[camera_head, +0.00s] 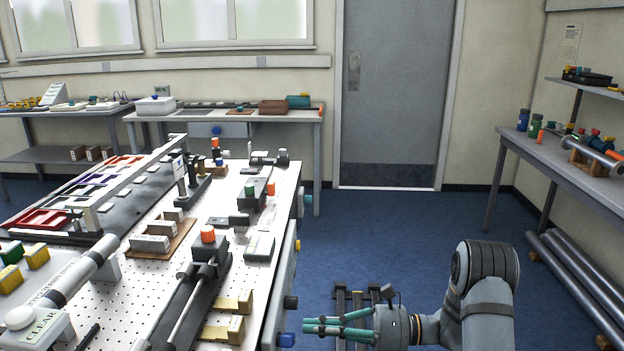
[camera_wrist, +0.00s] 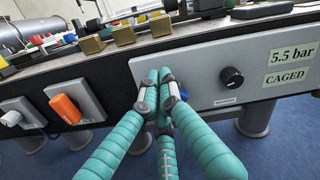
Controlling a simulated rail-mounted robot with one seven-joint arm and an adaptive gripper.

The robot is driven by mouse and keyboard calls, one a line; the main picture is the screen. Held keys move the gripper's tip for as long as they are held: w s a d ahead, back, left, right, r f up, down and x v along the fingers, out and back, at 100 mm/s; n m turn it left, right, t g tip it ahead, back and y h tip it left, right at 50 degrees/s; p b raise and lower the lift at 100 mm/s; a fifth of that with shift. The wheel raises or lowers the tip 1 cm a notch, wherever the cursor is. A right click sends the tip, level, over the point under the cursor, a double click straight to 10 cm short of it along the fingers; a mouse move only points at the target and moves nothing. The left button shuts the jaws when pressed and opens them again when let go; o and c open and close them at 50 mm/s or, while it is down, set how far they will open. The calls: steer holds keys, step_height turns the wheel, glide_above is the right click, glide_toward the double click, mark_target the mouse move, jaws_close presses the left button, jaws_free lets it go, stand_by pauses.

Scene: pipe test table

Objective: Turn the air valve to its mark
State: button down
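In the wrist view a grey panel on the bench side carries a round black knob (camera_wrist: 232,77) and labels reading "5.5 bar" and "CAGED". Left of it are an orange handle (camera_wrist: 65,108) and a white knob (camera_wrist: 12,118) on separate plates. I cannot tell which control is the air valve. My gripper (camera_wrist: 160,82) has teal fingers that converge in front of the grey panel, left of the black knob. In the head view my gripper (camera_head: 304,325) points left at the bench side. Whether the tips touch or hold anything is unclear; they hide part of the panel.
The bench (camera_head: 130,285) carries rails, blocks and pipe fittings. Its side has a blue knob (camera_head: 287,340), a black knob (camera_head: 290,302) and a yellow knob (camera_head: 298,246). The blue floor (camera_head: 390,220) is open toward the door. A side table (camera_head: 560,160) stands at right.

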steer(key=shift+w+a, duration=0.1)
steer(key=shift+a, duration=1.25)
steer(key=shift+f+b, duration=0.6)
steer(key=shift+b, duration=0.1)
steer(key=shift+f, duration=0.1)
steer(key=shift+s+f+b, duration=0.35)
steer(key=shift+s+b, duration=0.55)
steer(key=shift+s+r, duration=0.25)
steer(key=shift+r, duration=0.15)
steer(key=d, duration=0.6)
steer(key=shift+s, duration=0.15)
steer(key=shift+s, duration=0.1)
